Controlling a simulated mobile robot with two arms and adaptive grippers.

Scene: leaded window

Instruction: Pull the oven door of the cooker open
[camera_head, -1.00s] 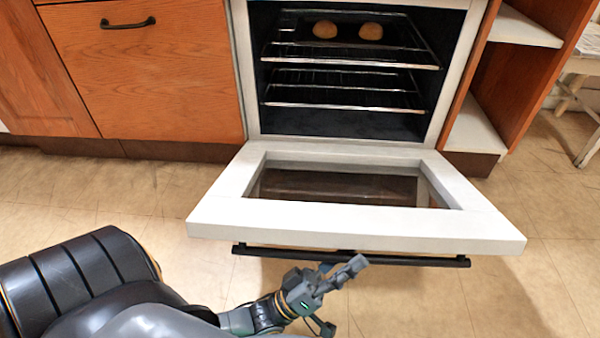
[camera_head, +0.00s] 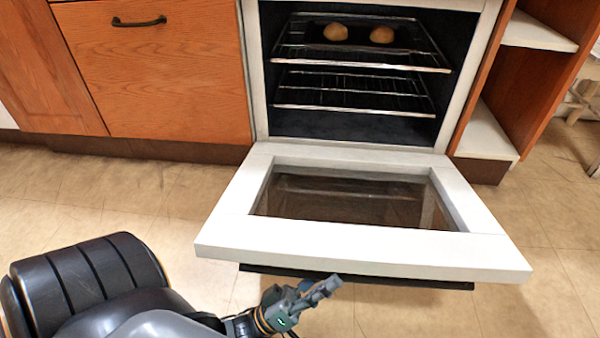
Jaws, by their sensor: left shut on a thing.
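The white oven door (camera_head: 360,249) of the cooker is swung down and lies about level, with its glass pane facing up. The dark oven cavity (camera_head: 350,122) is wide open behind it. The black bar handle (camera_head: 420,282) runs below the door's front edge, partly hidden by the door. My left gripper (camera_head: 322,288) is at the handle near its middle, shut on it, just in front of the door's edge. My right gripper is not in view.
Two round buns (camera_head: 382,34) sit on a dark tray on the upper oven rack. A wooden cabinet (camera_head: 160,80) stands left of the oven, open shelves (camera_head: 535,32) right of it. The tiled floor (camera_head: 120,195) around the door is clear. A pale stool (camera_head: 585,105) shows at far right.

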